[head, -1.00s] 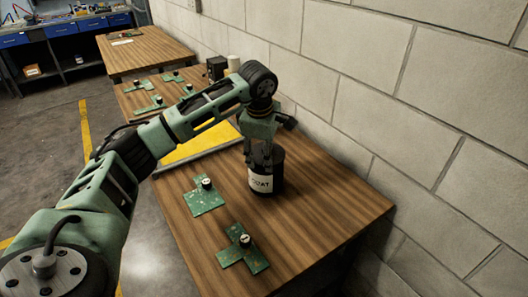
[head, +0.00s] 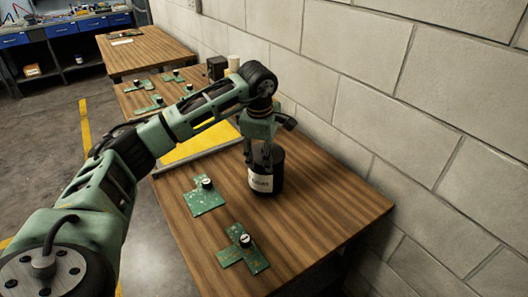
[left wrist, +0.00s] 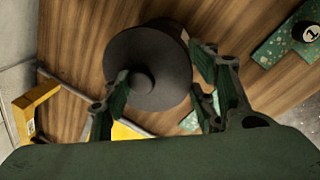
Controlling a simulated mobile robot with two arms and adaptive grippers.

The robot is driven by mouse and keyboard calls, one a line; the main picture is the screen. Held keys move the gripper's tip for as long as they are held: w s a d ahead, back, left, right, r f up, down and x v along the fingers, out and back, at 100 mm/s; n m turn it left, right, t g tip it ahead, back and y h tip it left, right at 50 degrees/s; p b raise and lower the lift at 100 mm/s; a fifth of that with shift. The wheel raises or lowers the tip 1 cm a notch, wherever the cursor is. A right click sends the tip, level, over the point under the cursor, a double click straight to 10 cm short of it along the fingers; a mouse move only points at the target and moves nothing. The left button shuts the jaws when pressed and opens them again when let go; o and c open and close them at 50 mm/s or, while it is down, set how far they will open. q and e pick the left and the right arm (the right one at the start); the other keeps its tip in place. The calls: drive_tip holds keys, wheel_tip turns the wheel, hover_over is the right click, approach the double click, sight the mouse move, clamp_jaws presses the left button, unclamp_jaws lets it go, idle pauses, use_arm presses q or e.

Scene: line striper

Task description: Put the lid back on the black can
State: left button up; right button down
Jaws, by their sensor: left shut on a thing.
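The black can (head: 276,180) with a white label stands upright on the near wooden table. My left gripper (head: 262,157) is over its top, fingers pointing down. In the left wrist view, the dark round lid (left wrist: 155,55) with its central knob (left wrist: 138,83) faces the camera, and my left gripper's fingers (left wrist: 160,75) lie on both sides of it. The gripper is shut on the lid, at or close to the can's top. The lid covers the can's mouth from above; whether it is fully seated I cannot tell. My right gripper is not in view.
A yellow panel (head: 198,143) is behind. A block wall (head: 400,120) borders the right. The table's right front is clear.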

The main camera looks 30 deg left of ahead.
use_arm(q)
drive_tip(key=shift+f, duration=0.1)
idle(0.7)
drive_tip(key=o, duration=1.1)
drive_tip(key=o, duration=0.5)
drive_tip(key=shift+r+p, duration=0.45)
drive_tip(key=shift+r, duration=0.2)
drive_tip(key=shift+r+p, duration=1.95)
drive_tip(key=shift+r, duration=0.9)
